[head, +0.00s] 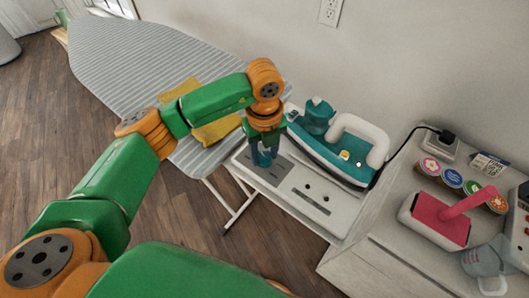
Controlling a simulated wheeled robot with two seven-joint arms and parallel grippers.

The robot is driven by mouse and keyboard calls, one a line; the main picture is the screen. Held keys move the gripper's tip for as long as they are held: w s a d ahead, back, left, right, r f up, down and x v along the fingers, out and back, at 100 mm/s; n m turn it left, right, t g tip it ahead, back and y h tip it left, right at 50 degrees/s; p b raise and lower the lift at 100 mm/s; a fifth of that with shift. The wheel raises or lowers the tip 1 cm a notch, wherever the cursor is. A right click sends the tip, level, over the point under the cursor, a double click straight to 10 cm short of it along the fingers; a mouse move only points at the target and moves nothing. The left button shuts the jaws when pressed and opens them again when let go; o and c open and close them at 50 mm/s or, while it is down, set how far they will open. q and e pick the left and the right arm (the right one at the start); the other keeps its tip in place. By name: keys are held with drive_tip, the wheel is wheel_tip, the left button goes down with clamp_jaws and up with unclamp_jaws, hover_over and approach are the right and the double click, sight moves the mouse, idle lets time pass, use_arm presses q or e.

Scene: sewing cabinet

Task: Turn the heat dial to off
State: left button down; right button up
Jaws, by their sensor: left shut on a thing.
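The teal and white iron (335,150) lies on a white stand (245,165) beside the ironing board. A small yellow part (345,155) and a pale lit spot (359,164) show on it near the handle; I cannot tell which part is the heat dial or read its setting. My left gripper (264,160) points down over the stand's left part, left of the iron's body. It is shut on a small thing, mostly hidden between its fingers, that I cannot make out. My right gripper is not in view.
The striped ironing board (140,60) with a yellow cloth (215,130) lies behind my left arm. At right, a cabinet top (408,167) holds a red-topped object (440,218), several round containers and a jug (486,263).

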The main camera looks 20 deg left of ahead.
use_arm(q)
drive_tip(key=n, duration=0.5)
drive_tip(key=shift+n, duration=2.8)
drive_tip(key=shift+c, duration=1.9)
unclamp_jaws()
